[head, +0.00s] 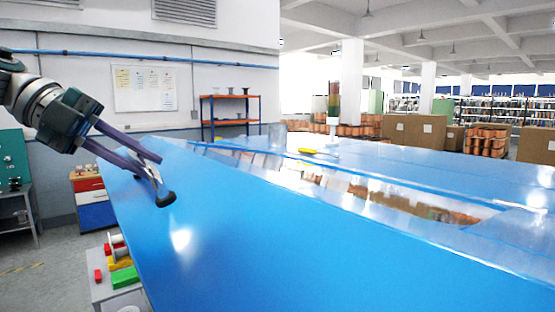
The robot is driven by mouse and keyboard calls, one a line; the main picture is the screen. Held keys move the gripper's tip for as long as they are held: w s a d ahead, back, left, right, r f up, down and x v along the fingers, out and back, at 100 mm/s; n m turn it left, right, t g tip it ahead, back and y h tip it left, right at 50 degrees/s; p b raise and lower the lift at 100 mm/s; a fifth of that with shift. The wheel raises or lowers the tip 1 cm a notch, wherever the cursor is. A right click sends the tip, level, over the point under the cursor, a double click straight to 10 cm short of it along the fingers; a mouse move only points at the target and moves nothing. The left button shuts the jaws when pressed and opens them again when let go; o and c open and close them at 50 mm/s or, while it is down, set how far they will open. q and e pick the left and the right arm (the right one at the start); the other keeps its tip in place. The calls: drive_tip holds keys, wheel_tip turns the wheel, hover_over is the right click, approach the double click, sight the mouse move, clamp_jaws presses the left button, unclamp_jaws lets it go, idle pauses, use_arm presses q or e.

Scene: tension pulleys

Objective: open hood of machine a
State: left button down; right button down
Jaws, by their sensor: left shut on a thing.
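The hood of machine a looks like the large blue panel (250,230) that fills the middle and front of the head view, with a long clear window (370,190) in it. A small handle (165,199), metal with a black end, sits at the panel's left part. My left gripper (153,168) reaches in from the left with its long purple fingers and is shut on the handle. The fingers cover part of the handle. From this one view I cannot tell how far the hood is raised. My right gripper is not in view.
A grey stand with red, yellow and green parts (122,277) is below the panel's left edge. A red and blue drawer cabinet (92,198) and an orange-blue shelf (224,112) stand behind. A signal tower (333,105) rises beyond the panel. Some floor at left is clear.

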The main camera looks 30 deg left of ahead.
use_arm(q)
drive_tip(key=c, duration=0.8)
unclamp_jaws()
drive_tip(key=shift+c, duration=0.2)
